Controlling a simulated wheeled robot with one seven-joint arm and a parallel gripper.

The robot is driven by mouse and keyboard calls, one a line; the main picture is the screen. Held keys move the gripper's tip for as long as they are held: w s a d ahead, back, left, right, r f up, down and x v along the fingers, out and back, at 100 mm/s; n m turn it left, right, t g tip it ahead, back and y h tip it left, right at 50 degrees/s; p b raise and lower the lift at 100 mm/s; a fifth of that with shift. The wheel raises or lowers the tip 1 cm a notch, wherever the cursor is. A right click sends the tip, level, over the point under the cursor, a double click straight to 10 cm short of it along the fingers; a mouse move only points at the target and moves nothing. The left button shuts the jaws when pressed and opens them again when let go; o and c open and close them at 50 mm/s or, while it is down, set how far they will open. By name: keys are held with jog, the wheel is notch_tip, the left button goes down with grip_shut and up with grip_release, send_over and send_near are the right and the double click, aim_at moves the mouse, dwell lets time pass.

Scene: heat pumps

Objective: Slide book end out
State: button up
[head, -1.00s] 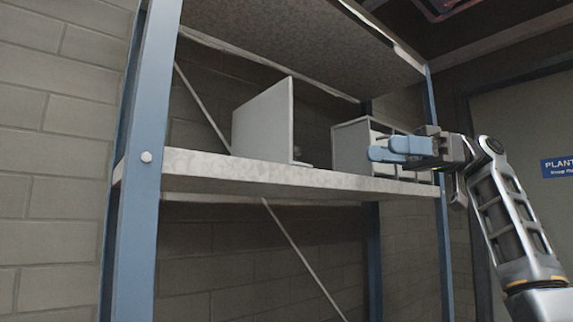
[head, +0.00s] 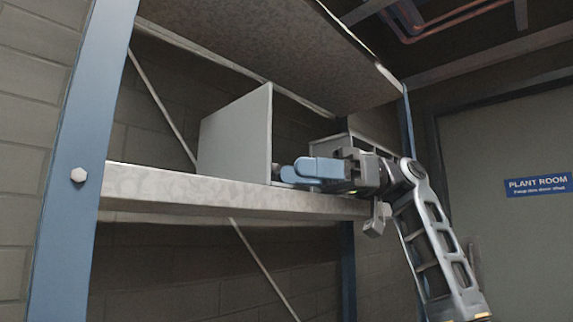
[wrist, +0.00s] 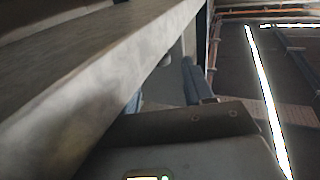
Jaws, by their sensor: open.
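The book end (head: 236,136) is a pale grey upright plate standing on the metal shelf (head: 180,187), left of my gripper in the head view. My gripper (head: 300,171) has blue fingers and is at the shelf's front edge, its tips close to the right side of the book end. Whether the fingertips touch it I cannot tell. The gripper is open, and nothing shows between the fingers. The book end's base is hidden behind the fingers. The wrist view shows the shelf edge (wrist: 95,85) close up and not the book end.
A grey box-like holder (head: 372,146) stands on the shelf behind my gripper, mostly hidden. A blue upright post (head: 75,160) stands at the left and another (head: 407,120) at the right. An upper shelf (head: 260,50) hangs above. A door (head: 500,220) is at the far right.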

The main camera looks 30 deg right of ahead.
aim_at(279, 170)
jog(key=shift+a, duration=1.5)
grip_shut()
jog(key=shift+w, duration=0.1)
